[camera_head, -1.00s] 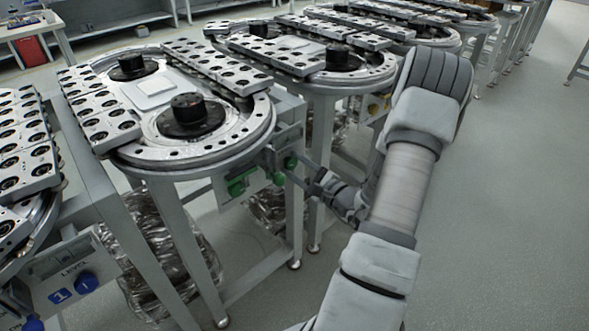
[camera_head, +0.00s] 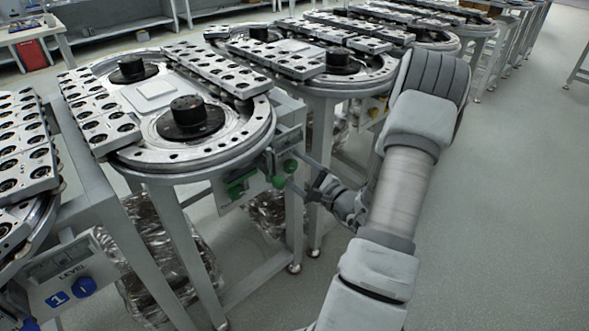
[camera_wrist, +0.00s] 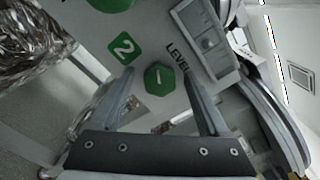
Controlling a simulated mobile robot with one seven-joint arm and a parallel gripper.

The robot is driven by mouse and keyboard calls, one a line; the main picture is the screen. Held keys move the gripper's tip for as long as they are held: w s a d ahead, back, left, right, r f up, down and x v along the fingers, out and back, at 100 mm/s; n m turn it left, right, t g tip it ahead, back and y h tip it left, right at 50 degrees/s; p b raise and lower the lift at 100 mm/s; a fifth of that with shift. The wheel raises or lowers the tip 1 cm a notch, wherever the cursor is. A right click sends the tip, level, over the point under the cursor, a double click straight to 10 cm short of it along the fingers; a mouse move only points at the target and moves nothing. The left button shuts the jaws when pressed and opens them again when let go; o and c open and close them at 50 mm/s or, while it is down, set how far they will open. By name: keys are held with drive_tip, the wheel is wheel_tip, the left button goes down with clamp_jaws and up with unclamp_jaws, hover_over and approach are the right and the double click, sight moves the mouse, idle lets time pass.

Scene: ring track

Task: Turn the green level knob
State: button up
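The green level knob (camera_wrist: 159,79) is a faceted round knob with a pale line on its face, next to the word LEVEL and a green label with a white 2 (camera_wrist: 123,47). In the head view the knob (camera_head: 290,166) sits at the right end of the panel below the near ring track. My gripper (camera_wrist: 158,77) is open and faces the panel, one finger on each side of the knob in the wrist view. A gap shows between knob and fingers. In the head view my gripper (camera_head: 295,170) is close to the knob; exact depth is unclear.
A second green knob (camera_head: 237,188) is on the same panel; it is cut off at the top of the wrist view (camera_wrist: 110,3). A neighbouring panel has a blue knob (camera_head: 84,286) and a blue label 1. Table legs stand close around. The floor at right is clear.

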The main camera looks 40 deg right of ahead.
drive_tip(key=s+d+p, duration=0.1)
drive_tip(key=s+p, duration=0.1)
drive_tip(key=s, duration=1.5)
drive_tip(key=shift+s+d+p, duration=0.15)
drive_tip(key=shift+s+p, duration=0.05)
drive_tip(key=shift+p, duration=0.1)
